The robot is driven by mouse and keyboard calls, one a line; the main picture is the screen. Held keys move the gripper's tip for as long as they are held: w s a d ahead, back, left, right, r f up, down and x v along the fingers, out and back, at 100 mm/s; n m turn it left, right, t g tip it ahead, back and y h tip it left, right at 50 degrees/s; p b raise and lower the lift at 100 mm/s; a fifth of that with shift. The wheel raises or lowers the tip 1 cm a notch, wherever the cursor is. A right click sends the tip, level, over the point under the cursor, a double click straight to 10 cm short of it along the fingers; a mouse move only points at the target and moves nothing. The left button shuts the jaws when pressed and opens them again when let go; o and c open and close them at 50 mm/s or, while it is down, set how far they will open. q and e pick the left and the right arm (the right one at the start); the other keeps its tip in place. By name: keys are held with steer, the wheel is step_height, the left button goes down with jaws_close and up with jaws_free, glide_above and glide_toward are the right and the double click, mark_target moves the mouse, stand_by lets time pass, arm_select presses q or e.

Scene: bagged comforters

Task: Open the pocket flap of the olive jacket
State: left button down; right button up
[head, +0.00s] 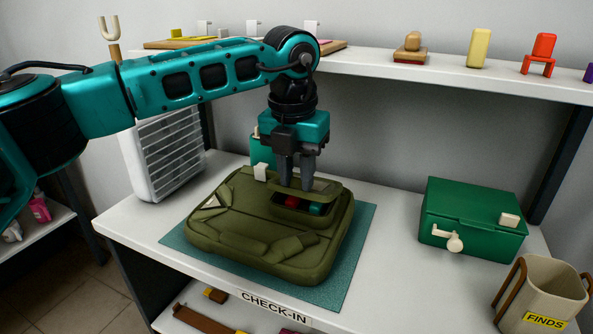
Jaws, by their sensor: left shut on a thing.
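The olive jacket (235,240) lies folded on a teal mat (345,285) on the white table. Its pocket flap (322,188) is lifted at the jacket's upper right, and the pocket below it is open. A red item (292,202) and a teal item (316,209) show inside the pocket. My left gripper (296,186) points down from above and is shut on the pocket flap; its fingertips partly hide the grip. My right gripper is not in view.
A green box (470,215) with a cream latch stands to the right. A beige bin labelled FINDS (543,290) is at the front right. A white slatted unit (170,150) stands at the back left. A shelf (440,77) with small objects runs above the table.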

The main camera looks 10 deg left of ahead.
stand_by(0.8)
arm_select(q)
steer(key=c, duration=0.8)
jaws_free()
steer(key=shift+c, duration=0.2)
